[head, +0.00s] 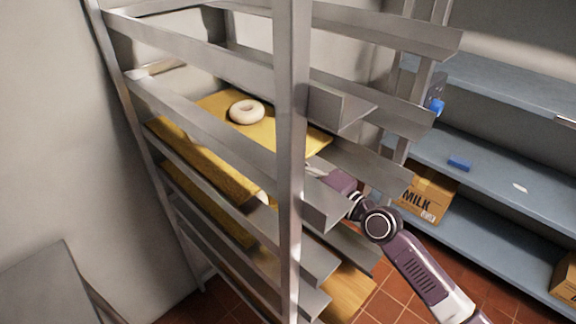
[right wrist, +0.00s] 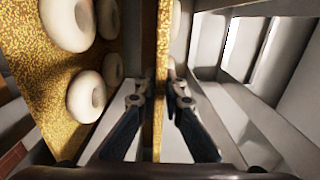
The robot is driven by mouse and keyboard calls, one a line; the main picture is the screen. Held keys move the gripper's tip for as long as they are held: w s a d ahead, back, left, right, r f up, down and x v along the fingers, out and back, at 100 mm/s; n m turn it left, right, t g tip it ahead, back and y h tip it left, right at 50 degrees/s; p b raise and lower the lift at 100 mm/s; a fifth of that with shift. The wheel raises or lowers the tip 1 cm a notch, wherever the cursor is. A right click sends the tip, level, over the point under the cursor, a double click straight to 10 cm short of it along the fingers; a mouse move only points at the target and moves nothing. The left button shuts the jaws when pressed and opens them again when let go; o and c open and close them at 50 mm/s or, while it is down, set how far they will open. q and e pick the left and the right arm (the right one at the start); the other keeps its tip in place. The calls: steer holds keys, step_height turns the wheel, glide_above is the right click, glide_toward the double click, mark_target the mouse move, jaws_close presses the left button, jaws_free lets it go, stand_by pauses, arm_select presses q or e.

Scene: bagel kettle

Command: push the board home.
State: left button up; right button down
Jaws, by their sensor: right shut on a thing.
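A metal rack (head: 288,160) holds boards coated in yellow crumbs. The upper visible board (head: 285,135) carries a pale bagel (head: 246,111) and lies on the rack's rails. My right gripper (head: 318,170) is at this board's near right edge, partly hidden by the rails. In the right wrist view, my right gripper (right wrist: 160,98) is shut on the board, whose edge (right wrist: 163,60) stands between the fingers. A pale bagel shows beside it (right wrist: 176,18). Another board (right wrist: 40,75) with several bagels (right wrist: 87,96) lies to the left in that view. My left gripper is not in view.
A lower board (head: 190,150) sits beneath the upper one, partly hidden by rails. The rack's upright post and rails stand close around my right arm. Blue shelves (head: 510,190) at the right hold a milk carton box (head: 428,195) and a small blue object (head: 459,164).

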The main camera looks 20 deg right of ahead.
steer(key=c, duration=1.9)
jaws_free()
steer(key=shift+s+d, duration=0.1)
steer(key=b+v, duration=0.1)
steer(key=v, duration=0.5)
steer(key=shift+s+d+b, duration=0.2)
steer(key=shift+s+b, duration=0.1)
steer(key=shift+s, duration=0.1)
